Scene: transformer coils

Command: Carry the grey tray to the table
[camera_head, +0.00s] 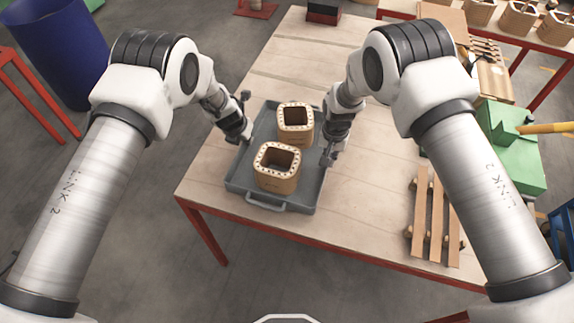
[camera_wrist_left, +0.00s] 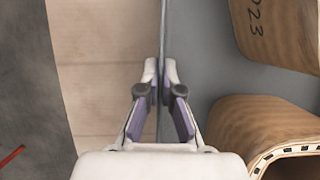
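The grey tray (camera_head: 237,178) is over the wooden table (camera_head: 375,205), near its front left corner. I cannot tell whether it rests on the top or hangs just above it. Two tan coil blocks with square openings stand upright in it, one at the back (camera_head: 296,138) and one in front (camera_head: 276,182). My left gripper (camera_head: 243,141) is at the tray's left wall. In the left wrist view its fingers (camera_wrist_left: 161,70) are closed from both sides on the thin tray wall. My right gripper (camera_head: 328,158) is at the right wall; its finger gap is too small to judge.
Wooden slats (camera_head: 437,215) lie on the table at the right, with a green block (camera_head: 512,150) beyond. A dark red box (camera_head: 323,12) is at the far edge. A blue bin (camera_head: 62,50) stands at the left. The table behind the tray is clear.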

